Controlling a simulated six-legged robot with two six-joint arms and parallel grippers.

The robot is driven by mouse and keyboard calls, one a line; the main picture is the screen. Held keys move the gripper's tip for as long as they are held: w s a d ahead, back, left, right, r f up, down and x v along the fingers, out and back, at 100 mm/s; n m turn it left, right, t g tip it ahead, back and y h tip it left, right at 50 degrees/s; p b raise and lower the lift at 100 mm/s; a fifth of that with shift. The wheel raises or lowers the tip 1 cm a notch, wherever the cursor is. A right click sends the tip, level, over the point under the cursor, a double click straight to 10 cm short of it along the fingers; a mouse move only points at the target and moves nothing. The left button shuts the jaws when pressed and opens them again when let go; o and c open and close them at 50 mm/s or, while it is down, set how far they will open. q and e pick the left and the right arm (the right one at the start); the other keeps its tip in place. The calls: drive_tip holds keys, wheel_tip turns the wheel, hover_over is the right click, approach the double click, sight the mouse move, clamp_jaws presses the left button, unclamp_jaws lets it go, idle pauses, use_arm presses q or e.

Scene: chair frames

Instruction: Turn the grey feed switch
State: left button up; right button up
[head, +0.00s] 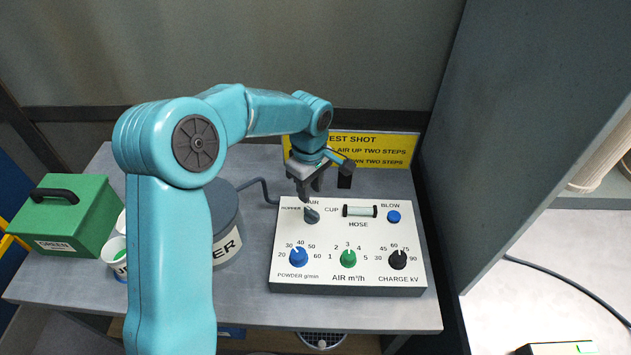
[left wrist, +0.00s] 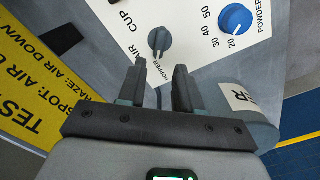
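The grey feed switch (head: 311,216) is a small knob at the upper left of the white control panel (head: 370,282), among the labels HOPPER and CUP. In the left wrist view the switch (left wrist: 158,40) shows just beyond the fingertips, with its narrow end seeming to point toward HOPPER. My left gripper (head: 310,190) is above and behind the switch, fingers pointing down at it. In the left wrist view my left gripper (left wrist: 158,68) is open, with a clear empty gap between its fingers, apart from the switch. My right gripper is not in view.
Blue powder (head: 298,258), green air (head: 348,259) and black charge (head: 398,260) knobs line the panel's front. A blue BLOW button (head: 393,217) is at right. A yellow sign (head: 375,149) stands behind. A grey hopper (head: 226,225) and green box (head: 65,215) are left.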

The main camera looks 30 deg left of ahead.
sight(313, 211)
use_arm(q)
drive_tip(key=shift+a+f, duration=0.1)
drive_tip(key=shift+f, duration=0.3)
drive_tip(key=shift+w+d+f+b, duration=0.1)
drive_tip(key=shift+d+f+b, duration=0.3)
drive_tip(key=shift+f+b, duration=0.35)
drive_tip(key=f+b, duration=0.2)
drive_tip(key=f, duration=0.1)
drive_tip(key=f+b, duration=0.1)
drive_tip(key=f, duration=0.1)
drive_tip(key=shift+s+a+b, duration=0.2)
drive_tip(key=shift+a+b, duration=0.1)
drive_tip(key=shift+w+d+f+b, duration=0.15)
drive_tip(key=shift+d+f+b, duration=0.15)
drive_tip(key=shift+f+b, duration=0.15)
drive_tip(key=shift+r, duration=0.1)
drive_tip(key=shift+c, duration=0.9)
drive_tip(key=shift+a, duration=0.2)
clamp_jaws()
